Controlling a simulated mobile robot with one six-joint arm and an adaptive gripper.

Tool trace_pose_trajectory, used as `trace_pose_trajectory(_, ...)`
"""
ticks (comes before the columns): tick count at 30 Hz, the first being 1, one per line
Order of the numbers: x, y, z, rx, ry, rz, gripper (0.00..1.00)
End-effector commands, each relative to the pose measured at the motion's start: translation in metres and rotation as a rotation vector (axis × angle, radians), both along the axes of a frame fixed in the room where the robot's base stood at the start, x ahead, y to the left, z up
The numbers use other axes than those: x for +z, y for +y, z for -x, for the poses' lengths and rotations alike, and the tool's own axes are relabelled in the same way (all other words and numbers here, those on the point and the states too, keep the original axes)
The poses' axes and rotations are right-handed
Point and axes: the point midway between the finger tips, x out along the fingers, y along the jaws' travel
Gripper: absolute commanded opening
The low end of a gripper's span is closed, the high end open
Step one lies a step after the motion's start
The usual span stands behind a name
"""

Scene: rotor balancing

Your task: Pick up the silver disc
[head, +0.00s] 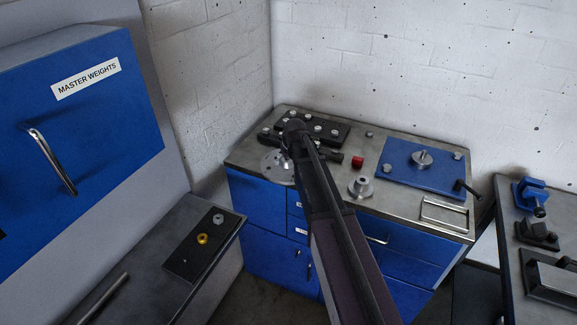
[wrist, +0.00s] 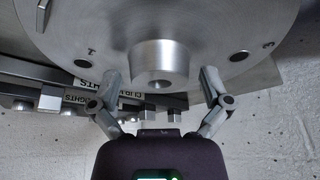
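The silver disc (head: 276,167) lies flat at the left end of the workbench in the head view, partly covered by my arm. In the wrist view the disc (wrist: 85,25) fills the top, with dark holes, small marks and a raised round hub (wrist: 159,63) at its middle. My gripper (wrist: 159,78) is open, one finger on each side of the hub, with gaps visible between the fingers and the hub. Whether a fingertip touches the disc's face cannot be told. In the head view my arm hides the fingers.
A black weight rack (head: 334,131) stands behind the disc. A wall rises behind. A side counter (head: 150,260) is at the lower left.

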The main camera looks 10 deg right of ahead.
Motion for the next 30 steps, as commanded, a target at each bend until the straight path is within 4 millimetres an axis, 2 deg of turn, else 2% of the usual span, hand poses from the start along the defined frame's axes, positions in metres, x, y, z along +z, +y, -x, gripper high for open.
trace_pose_trajectory(1,0.0,0.0,0.0,0.0,0.0,0.0,0.73)
trace_pose_trajectory(8,0.0,0.0,0.0,0.0,0.0,0.0,0.05)
trace_pose_trajectory(20,0.002,0.0,-0.001,0.0,-0.002,0.0,0.05)
trace_pose_trajectory(30,0.014,0.0,0.0,-0.001,-0.002,-0.001,0.05)
